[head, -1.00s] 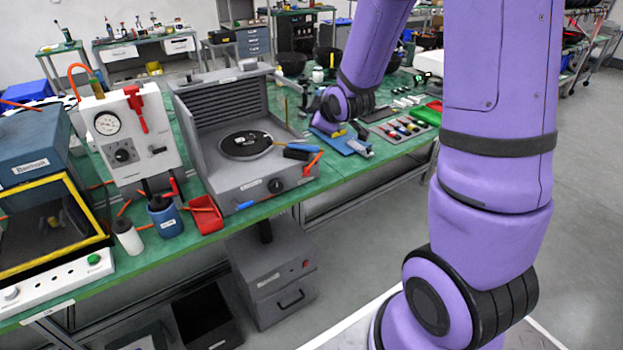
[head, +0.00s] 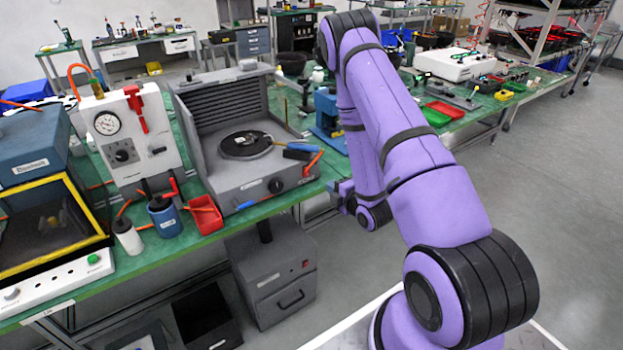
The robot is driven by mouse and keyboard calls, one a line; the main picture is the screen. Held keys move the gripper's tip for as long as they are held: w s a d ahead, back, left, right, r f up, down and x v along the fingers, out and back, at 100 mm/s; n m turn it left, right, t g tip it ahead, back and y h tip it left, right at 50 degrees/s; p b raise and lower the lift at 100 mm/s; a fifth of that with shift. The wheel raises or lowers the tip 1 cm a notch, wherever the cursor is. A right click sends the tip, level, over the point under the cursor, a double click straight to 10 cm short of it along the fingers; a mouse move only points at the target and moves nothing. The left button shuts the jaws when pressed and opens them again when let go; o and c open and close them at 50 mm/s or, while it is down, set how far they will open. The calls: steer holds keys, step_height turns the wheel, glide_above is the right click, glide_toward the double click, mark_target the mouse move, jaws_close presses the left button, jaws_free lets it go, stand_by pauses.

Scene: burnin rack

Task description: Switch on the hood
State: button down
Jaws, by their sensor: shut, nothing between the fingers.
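The hood (head: 222,103) is a grey open-fronted booth on the green bench, with a slatted back wall and a round black turntable (head: 246,144) inside. Its sloped front panel carries a black knob (head: 276,186) and a label; I cannot tell from its look whether it is on. Under the bench stands a grey box unit (head: 275,283) with a small red switch (head: 305,264) and a dark pipe on top. My gripper (head: 341,190) is small and partly hidden by my wrist. It is shut and empty, just off the bench's front edge, right of the hood.
A blue-handled and an orange-handled tool (head: 313,163) lie at the hood's right front corner. A red scoop tray (head: 205,214), a blue jar (head: 164,217) and a white gauge unit (head: 130,137) stand to its left. The floor in front of the bench is clear.

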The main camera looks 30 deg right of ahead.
mark_target(307, 175)
steer(key=shift+n+t, duration=0.3)
steer(key=w+f, duration=0.1)
steer(key=w, duration=0.3)
steer(key=w+f, duration=0.1)
steer(key=w, duration=0.2)
steer(key=w+f, duration=0.2)
steer(key=w, duration=0.2)
steer(key=shift+w+a, duration=0.25)
steer(key=shift+w, duration=0.1)
steer(key=shift+w+f, duration=0.1)
steer(key=shift+w, duration=0.35)
steer(key=shift+a, duration=0.1)
